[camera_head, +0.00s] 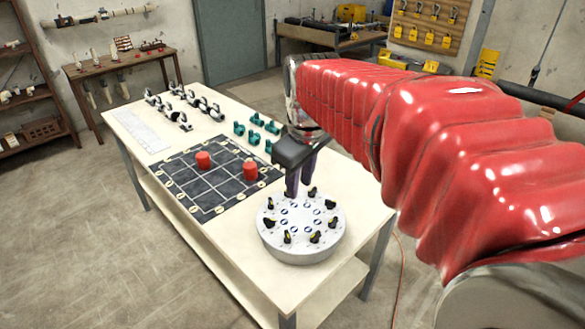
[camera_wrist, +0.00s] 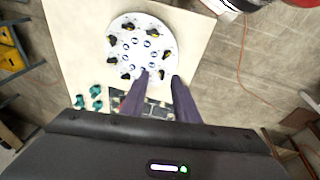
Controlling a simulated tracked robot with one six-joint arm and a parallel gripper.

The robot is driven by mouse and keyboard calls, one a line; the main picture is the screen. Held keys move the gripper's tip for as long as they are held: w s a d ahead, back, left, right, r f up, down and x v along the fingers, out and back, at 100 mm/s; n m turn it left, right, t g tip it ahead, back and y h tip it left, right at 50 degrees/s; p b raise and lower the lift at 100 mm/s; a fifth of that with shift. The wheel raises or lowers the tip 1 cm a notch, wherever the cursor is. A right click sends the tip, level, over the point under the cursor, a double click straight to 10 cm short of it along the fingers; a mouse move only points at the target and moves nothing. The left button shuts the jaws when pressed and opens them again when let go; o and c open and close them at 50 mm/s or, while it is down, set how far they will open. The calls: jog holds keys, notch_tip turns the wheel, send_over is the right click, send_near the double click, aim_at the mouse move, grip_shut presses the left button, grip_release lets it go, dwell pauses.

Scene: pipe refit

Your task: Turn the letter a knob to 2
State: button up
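A round pale grey panel (camera_head: 303,254) with several black-and-yellow knobs around its top stands at the near end of the table. It also shows in the wrist view (camera_wrist: 142,45). The letters and numbers are too small to read, so I cannot tell which knob is a. My gripper (camera_head: 297,190) points down at the panel's far edge. In the wrist view its two dark purple fingers (camera_wrist: 160,76) are apart, and one knob (camera_wrist: 163,73) shows between the tips. I cannot tell whether the fingers touch that knob or are above it.
A dark grid board (camera_head: 182,190) with two red cylinders (camera_head: 204,160) (camera_head: 250,170) lies left of the panel. Teal parts (camera_head: 254,137) and metal pipe fittings (camera_head: 184,104) lie farther back on the table (camera_head: 240,245). My red-sleeved arm crosses the right side.

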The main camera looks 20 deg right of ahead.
jog(key=w+d+f+n+g, duration=0.2)
jog(key=w+d+n, duration=0.1)
jog(key=w+d, duration=0.45)
jog(key=n+g, duration=0.1)
jog(key=n, duration=0.1)
send_over(331, 201)
notch_tip(331, 201, down, 5)
jog(key=shift+w+f+y, duration=0.1)
jog(key=shift+y, duration=0.2)
notch_tip(331, 201, down, 14)
jog(key=shift+r, duration=0.1)
jog(key=shift+c, duration=0.4)
grip_shut()
